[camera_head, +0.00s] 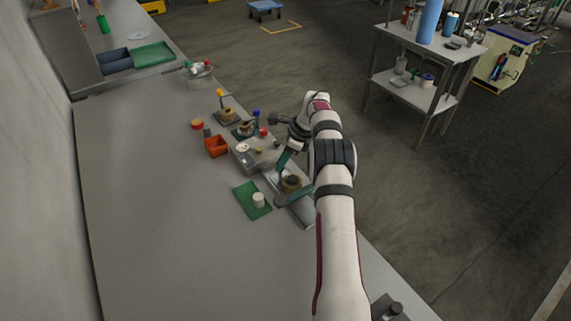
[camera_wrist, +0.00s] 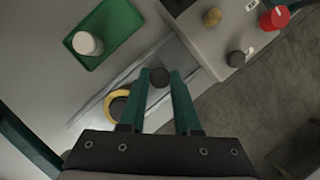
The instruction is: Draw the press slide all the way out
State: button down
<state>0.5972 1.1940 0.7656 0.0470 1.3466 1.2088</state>
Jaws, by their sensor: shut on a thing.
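The press is a grey box (camera_wrist: 213,38) with knobs on top, at the upper right of the wrist view; it also shows in the head view (camera_head: 257,153). Its metal slide (camera_wrist: 93,112) extends out of the box towards the lower left. A yellow ring with a dark centre (camera_wrist: 117,104) sits on the slide, left of my gripper. My gripper (camera_wrist: 159,75) is shut on a small dark knob (camera_wrist: 159,78), one teal finger on each side. In the head view my arm partly covers the slide and fingers. Whether the slide is at its end is hidden.
A green tray (camera_wrist: 117,23) with a white cylinder (camera_wrist: 88,43) lies beside the slide. An orange bin (camera_head: 216,146) and several small coloured items stand beyond the press. The bench (camera_head: 150,220) is clear at the left; its edge drops to the floor at the right.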

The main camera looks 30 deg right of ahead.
jog(key=c, duration=0.6)
grip_release()
jog(key=v, duration=1.5)
jog(key=shift+s+d+r, duration=0.1)
jog(key=shift+r, duration=0.3)
